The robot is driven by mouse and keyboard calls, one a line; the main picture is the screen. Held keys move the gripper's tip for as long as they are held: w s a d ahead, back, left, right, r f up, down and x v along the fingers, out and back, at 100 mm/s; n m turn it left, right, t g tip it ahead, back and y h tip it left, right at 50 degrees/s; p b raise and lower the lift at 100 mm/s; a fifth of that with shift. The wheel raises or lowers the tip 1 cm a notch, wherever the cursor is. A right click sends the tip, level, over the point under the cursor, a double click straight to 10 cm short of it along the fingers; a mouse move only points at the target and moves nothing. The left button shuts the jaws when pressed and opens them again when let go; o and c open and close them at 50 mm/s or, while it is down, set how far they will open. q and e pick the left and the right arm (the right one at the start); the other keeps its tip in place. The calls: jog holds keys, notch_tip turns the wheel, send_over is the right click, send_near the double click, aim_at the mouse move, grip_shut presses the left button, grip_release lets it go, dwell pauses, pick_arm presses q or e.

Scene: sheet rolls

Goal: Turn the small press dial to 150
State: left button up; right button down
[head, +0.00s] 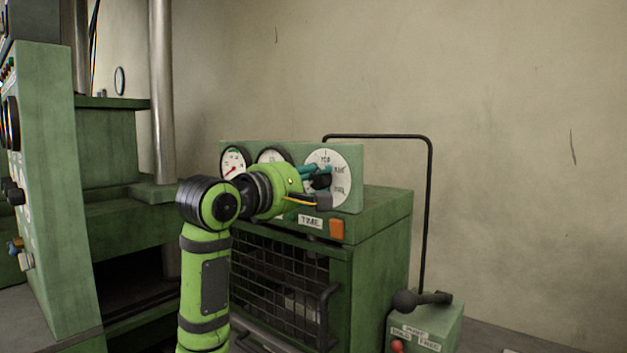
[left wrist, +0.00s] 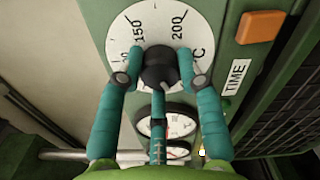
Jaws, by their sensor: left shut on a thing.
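The dial (head: 340,164) is a white round face with black numbers on the right of the green press panel. In the left wrist view its face (left wrist: 128,20) shows 150 at upper left, 200 at upper right and a C. Its black knob (left wrist: 158,62) stands out from the middle; I cannot make out a pointer mark. My left gripper (head: 318,178) has teal fingers set around the knob, and they close on it in the left wrist view (left wrist: 160,78). The gripper hides part of the dial in the head view. My right gripper is not in view.
Two smaller gauges (head: 234,160) sit left of the dial. An orange button (head: 336,229) and a TIME label (head: 310,222) are below it, above a mesh door (head: 285,275). A bent black rod (head: 430,210) and a lever box (head: 425,325) stand at the right.

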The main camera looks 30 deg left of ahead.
pick_arm(q)
jog(key=m+p, duration=0.1)
jog(key=m, duration=0.2)
jog(key=shift+r+m, duration=0.1)
jog(key=shift+m, duration=0.3)
jog(key=m+p, duration=0.2)
jog(key=m, duration=0.2)
jog(key=shift+m, duration=0.3)
jog(key=m+p, duration=0.1)
jog(key=m, duration=0.3)
jog(key=shift+m+p, duration=0.3)
jog(key=shift+p, duration=0.05)
jog(key=m+p, duration=0.1)
jog(key=m, duration=0.3)
jog(key=shift+p, duration=0.35)
jog(key=m+p, duration=0.1)
jog(key=m, duration=0.4)
jog(key=shift+p, duration=0.4)
jog(key=m+p, duration=0.2)
jog(key=m, duration=0.2)
jog(key=shift+m, duration=0.3)
jog(key=m+p, duration=0.2)
jog(key=m, duration=0.2)
jog(key=shift+m+p, duration=1.05)
jog(key=shift+m, duration=1.05)
